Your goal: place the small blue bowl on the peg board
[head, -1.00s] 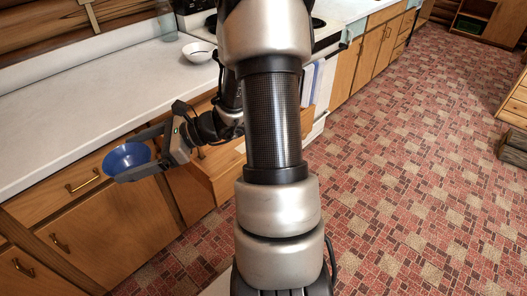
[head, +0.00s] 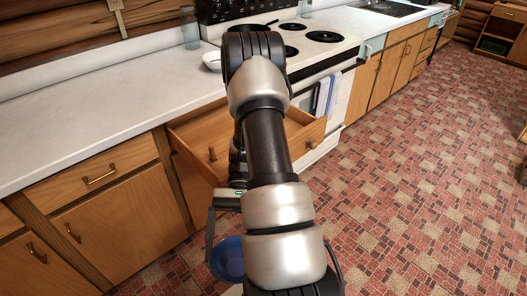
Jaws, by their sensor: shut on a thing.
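The small blue bowl (head: 227,257) is low in the head view, left of my arm's lower links, which hide its right side. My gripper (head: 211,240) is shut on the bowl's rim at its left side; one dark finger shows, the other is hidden. The bowl is held in the air in front of the cabinets, below counter height. I cannot make out a peg board in this view.
An open, empty-looking drawer (head: 190,137) juts out behind my arm. The white counter (head: 80,130) holds a white bowl (head: 210,62) and a glass jar (head: 190,28). The stove (head: 335,45) stands beyond. The tiled floor (head: 420,180) at right is clear.

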